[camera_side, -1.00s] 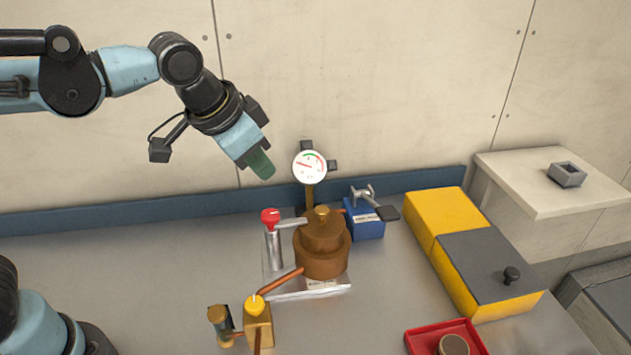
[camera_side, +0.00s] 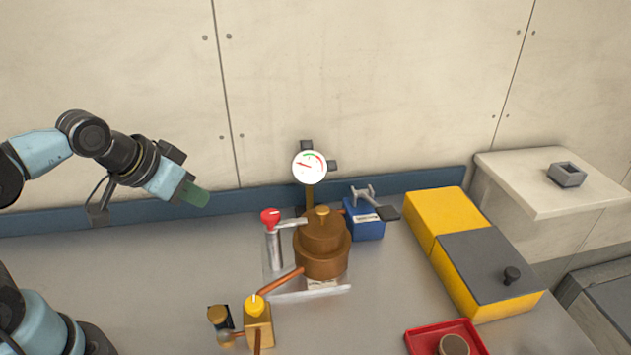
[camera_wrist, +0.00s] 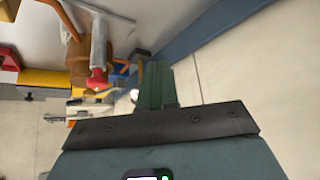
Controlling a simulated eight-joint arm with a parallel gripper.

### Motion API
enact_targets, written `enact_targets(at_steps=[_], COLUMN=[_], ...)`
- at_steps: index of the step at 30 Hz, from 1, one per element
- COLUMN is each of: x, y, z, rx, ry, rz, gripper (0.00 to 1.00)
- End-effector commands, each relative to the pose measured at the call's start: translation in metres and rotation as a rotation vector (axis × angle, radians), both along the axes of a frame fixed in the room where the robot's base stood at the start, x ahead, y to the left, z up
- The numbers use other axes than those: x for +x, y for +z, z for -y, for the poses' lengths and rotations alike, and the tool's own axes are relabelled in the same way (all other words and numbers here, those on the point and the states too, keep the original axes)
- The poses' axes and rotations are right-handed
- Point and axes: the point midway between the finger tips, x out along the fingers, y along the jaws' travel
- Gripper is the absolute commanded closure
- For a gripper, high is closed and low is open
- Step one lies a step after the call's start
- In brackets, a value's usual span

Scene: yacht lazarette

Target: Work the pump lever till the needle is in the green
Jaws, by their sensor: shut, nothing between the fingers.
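The round white gauge (camera_side: 309,167) stands on a brass stem behind the copper-brown pot (camera_side: 322,250). Its face has a green arc at the top and a red arc at the right. The thin needle seems to point left, outside the green. A red knob (camera_side: 270,217) tops a silver cylinder with a metal arm, left of the pot; I cannot tell for sure that this is the pump lever. The knob also shows in the wrist view (camera_wrist: 97,82). My gripper (camera_side: 197,196), with green fingers, is shut and empty, in the air left of the red knob, touching nothing.
A blue box (camera_side: 365,222) with a metal handle and black pad sits right of the pot. A yellow-knobbed brass valve (camera_side: 257,325) stands in front. A yellow bin with grey lid (camera_side: 490,265) and a red tray (camera_side: 418,343) are at right. The bench's left is mostly clear.

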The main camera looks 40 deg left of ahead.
Motion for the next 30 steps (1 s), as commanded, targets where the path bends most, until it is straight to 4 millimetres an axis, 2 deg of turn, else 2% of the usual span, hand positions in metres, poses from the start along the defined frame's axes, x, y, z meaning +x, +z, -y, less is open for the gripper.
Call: enact_targets(at_steps=[10, 14, 20, 30], x=[0.001, 0.007, 0.034, 0.090], y=[0.001, 0.009, 0.042, 0.099], z=[0.000, 0.005, 0.025, 0.079], rx=[0.000, 0.003, 0.010, 0.031], ry=[-0.002, -0.023, -0.116, -0.332], rz=[-0.001, -0.011, -0.056, -0.155], gripper=[1.00, 1.00, 1.00, 1.00])
